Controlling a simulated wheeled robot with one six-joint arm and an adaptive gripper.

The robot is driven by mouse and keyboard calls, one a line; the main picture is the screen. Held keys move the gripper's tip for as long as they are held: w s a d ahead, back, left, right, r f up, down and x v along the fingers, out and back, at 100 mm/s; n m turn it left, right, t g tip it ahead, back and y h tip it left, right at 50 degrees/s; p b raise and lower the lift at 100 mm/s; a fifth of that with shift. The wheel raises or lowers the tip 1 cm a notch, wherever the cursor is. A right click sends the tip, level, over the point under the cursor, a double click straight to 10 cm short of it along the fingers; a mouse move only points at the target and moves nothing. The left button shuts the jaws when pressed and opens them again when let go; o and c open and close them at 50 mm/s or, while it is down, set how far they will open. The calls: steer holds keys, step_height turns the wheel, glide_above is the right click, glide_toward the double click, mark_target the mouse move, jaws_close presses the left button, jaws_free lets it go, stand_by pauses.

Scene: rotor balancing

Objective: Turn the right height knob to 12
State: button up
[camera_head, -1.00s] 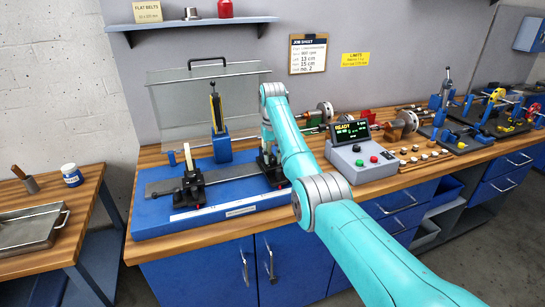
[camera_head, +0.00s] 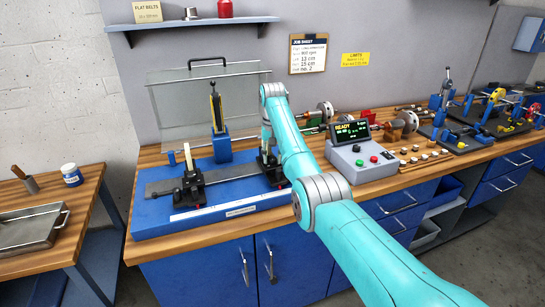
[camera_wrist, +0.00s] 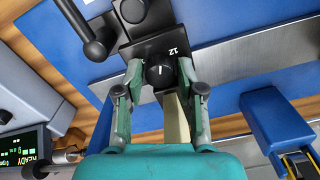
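The right height knob (camera_wrist: 159,76) is a round black dial with a white pointer line, in the middle of the wrist view. A white 12, upside down there, is printed on the black stand (camera_wrist: 152,48) just beyond it. My gripper (camera_wrist: 159,67) is open, with one fingertip on each side of the knob and small gaps visible. I cannot tell whether any finger touches it. In the head view the right stand (camera_head: 272,172) is partly hidden by my arm, which also hides the knob and my fingers. The left stand (camera_head: 191,188) stands on the same blue base (camera_head: 150,218).
A black lever with a ball end (camera_wrist: 96,50) is close to the left of the stand in the wrist view. A blue block (camera_wrist: 275,120) is to the right. The control box (camera_head: 352,168) with a READY display stands right of the base.

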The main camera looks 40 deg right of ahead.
mark_target(273, 157)
steer(key=shift+o, duration=0.6)
step_height(273, 157, up, 12)
stand_by(0.5)
